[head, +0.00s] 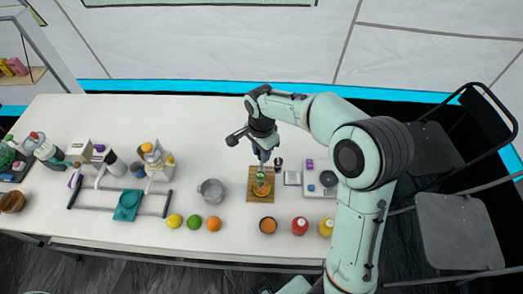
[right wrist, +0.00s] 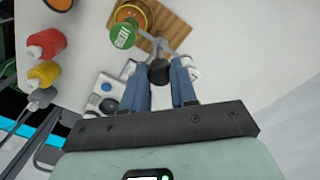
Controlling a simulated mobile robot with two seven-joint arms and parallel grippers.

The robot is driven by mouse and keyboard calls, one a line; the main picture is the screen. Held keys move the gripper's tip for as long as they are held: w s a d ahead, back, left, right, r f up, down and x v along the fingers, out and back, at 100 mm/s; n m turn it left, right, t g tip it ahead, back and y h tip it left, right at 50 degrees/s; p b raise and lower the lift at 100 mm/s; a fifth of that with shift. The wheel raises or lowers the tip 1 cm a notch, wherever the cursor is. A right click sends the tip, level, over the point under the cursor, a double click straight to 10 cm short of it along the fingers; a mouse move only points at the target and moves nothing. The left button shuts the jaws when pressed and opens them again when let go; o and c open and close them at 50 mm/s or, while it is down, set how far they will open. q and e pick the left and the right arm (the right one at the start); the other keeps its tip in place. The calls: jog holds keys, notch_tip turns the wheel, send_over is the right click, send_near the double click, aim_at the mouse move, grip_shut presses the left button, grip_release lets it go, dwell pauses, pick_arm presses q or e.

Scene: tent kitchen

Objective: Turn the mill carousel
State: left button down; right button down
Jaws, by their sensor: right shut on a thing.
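The mill carousel (head: 261,191) stands on a wooden board (head: 250,197) at the table's middle. It has an orange round part and a green mill (head: 261,177). The right wrist view shows the orange part (right wrist: 130,13), the green mill (right wrist: 122,36) and a grey arm near a dark knob (right wrist: 159,71). My right gripper (head: 264,157) reaches down at the far side of the board. In the right wrist view its blue fingers (right wrist: 161,78) are shut on the dark knob. The fingers partly hide how the knob joins the carousel. My left gripper does not show.
A grey pot (head: 211,191) stands left of the board. Fruit (head: 193,222), a bowl (head: 268,225), a red bottle (head: 300,226) and a yellow bottle (head: 326,227) line the front. A small scale-like device (head: 314,189) sits right.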

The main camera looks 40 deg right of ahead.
jog(key=c, duration=0.9)
grip_release()
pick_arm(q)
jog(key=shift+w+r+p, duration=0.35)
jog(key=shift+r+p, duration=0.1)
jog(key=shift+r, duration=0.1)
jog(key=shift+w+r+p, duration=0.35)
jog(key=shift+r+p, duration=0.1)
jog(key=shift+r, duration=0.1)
pick_arm(e)
notch_tip(320, 180, up, 13)
jog(key=shift+r, duration=0.2)
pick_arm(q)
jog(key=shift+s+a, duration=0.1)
pick_arm(e)
jog(key=shift+f, duration=0.1)
